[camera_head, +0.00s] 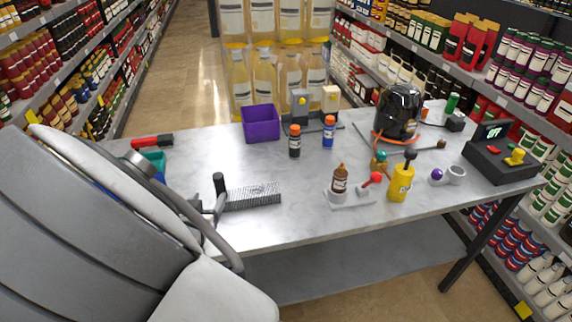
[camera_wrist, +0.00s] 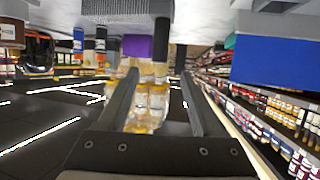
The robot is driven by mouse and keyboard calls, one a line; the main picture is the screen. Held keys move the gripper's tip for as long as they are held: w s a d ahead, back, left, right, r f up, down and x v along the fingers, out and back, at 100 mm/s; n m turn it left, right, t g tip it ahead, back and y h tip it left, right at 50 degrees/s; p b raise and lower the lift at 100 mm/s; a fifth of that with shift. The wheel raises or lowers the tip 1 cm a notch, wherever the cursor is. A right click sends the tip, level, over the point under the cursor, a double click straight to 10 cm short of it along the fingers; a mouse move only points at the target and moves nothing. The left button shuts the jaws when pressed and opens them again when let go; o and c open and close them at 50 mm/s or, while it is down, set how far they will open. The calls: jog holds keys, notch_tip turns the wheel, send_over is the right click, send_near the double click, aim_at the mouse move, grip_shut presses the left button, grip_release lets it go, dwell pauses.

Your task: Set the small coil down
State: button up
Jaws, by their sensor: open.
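I cannot make out anything that is surely the small coil in either view. My gripper (camera_head: 208,204) is at the table's front left, partly hidden by my arm. In the wrist view my gripper (camera_wrist: 159,76) shows two dark fingers spread apart with nothing between them. Just beyond it lies a grey ridged block (camera_head: 254,195) with an upright black handle (camera_head: 219,183). The wrist view is upside down, with the ridged block (camera_wrist: 115,10) at the top edge and the dark handle (camera_wrist: 161,38) in line with the gap between the fingers.
The grey table (camera_head: 290,222) holds a purple bin (camera_head: 261,123), two small bottles (camera_head: 294,140), a yellow bottle (camera_head: 401,182), a black round machine (camera_head: 398,111) and a control box (camera_head: 502,158). A teal container (camera_head: 157,161) stands beside my arm. The table's middle is mostly clear.

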jog(key=s+d+r+g+y, duration=0.3)
jog(key=d+r+g+y, duration=0.25)
jog(key=d+r, duration=0.75)
jog(key=s+d+r+g+h, duration=0.2)
jog(key=s+d+h, duration=0.3)
jog(key=s+d, duration=1)
jog(key=d, duration=0.4)
jog(key=shift+r+h, duration=0.35)
jog(key=shift+r, duration=0.05)
jog(key=shift+g, duration=0.25)
